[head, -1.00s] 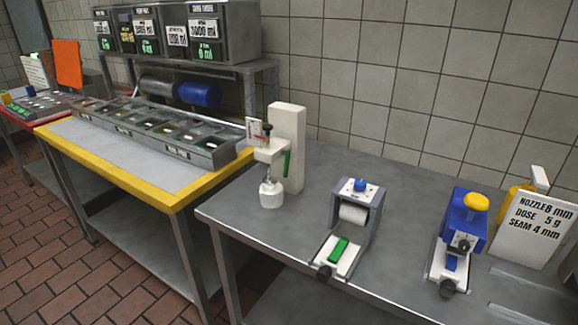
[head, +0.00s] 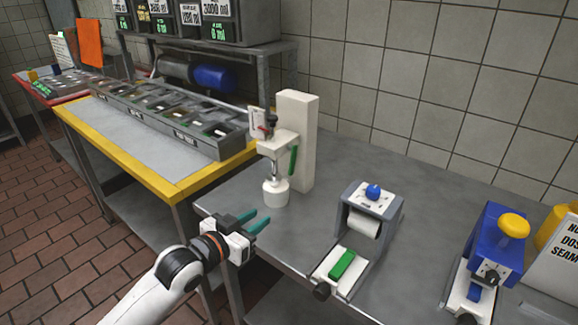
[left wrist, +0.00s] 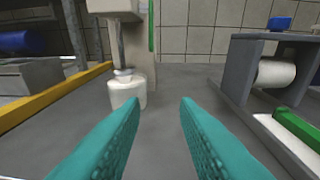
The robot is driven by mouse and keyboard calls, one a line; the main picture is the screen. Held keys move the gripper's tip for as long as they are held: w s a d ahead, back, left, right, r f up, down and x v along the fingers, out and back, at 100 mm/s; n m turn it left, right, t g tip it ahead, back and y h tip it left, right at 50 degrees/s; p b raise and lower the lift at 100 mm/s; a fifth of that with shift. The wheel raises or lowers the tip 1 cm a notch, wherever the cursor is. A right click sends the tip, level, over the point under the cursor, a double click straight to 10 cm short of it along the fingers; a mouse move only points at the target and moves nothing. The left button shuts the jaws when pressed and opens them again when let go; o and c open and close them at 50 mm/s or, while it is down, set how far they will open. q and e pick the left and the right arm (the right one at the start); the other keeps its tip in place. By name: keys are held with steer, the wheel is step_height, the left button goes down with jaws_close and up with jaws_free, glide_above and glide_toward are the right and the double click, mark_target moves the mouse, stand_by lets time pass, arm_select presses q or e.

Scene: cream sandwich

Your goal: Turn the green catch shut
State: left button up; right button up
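A white dispenser stand (head: 297,125) stands on the grey table with a green lever (head: 293,160) on its side, hanging nearly upright. A white cup (head: 275,192) sits under its nozzle; it also shows in the left wrist view (left wrist: 127,90). A grey roller device (head: 388,212) to the right has a green piece (head: 342,264) lying on its white front plate, also in the left wrist view (left wrist: 298,126). I cannot tell which green part is the catch. My left gripper (head: 262,217) is open and empty, in front of the cup, touching nothing. Its teal fingers show apart in the left wrist view (left wrist: 160,106).
A blue device with a yellow knob (head: 514,225) and a label card (head: 560,255) stand at the right. A yellow-edged table (head: 170,190) with a compartment tray (head: 180,122) is at the left. The table between the cup and the roller device is clear.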

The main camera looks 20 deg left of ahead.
arm_select(q)
step_height(320, 180, up, 6)
steer(key=w+a+t+h, duration=0.1)
steer(key=w+t, duration=0.1)
steer(key=p+x, duration=0.1)
steer(key=x, duration=1.1)
steer(key=shift+f, duration=0.15)
steer(key=shift+w+a, duration=0.1)
steer(key=shift+a, duration=0.05)
jaws_close()
